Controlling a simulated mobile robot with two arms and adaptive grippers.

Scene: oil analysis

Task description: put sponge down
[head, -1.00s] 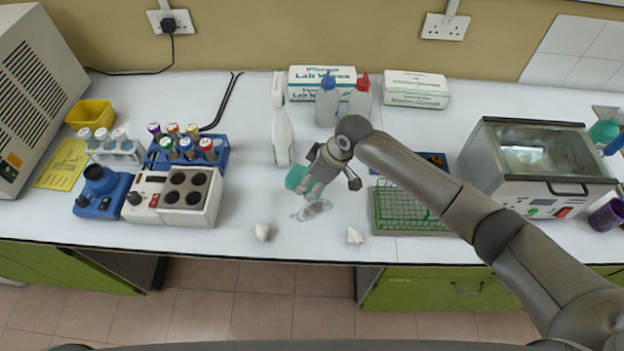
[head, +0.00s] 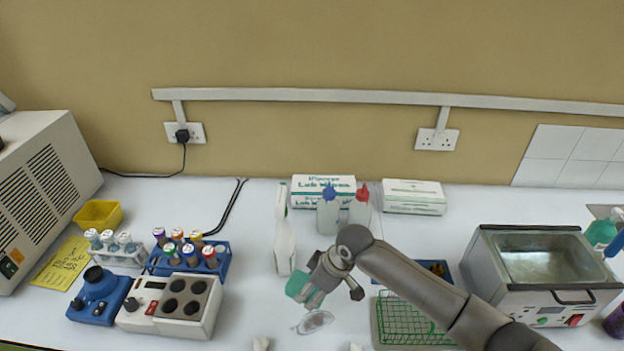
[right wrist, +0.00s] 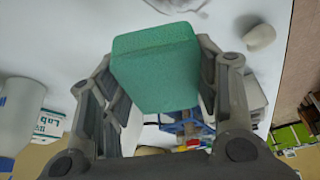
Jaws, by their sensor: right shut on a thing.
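My right gripper (head: 310,290) is shut on the green sponge (head: 296,284) and holds it over the white bench. In the right wrist view the sponge (right wrist: 152,72) sits between the two fingers of the gripper (right wrist: 160,85). I cannot tell for sure whether the sponge touches the bench. A translucent oval patch or dish (head: 315,322) lies on the bench just in front of the gripper. My left gripper is out of view.
Blue-capped (head: 328,213) and red-capped (head: 360,208) bottles stand behind. A hot-block device (head: 187,302) is left, a green wire rack (head: 405,320) right. Small white lumps lie at the front.

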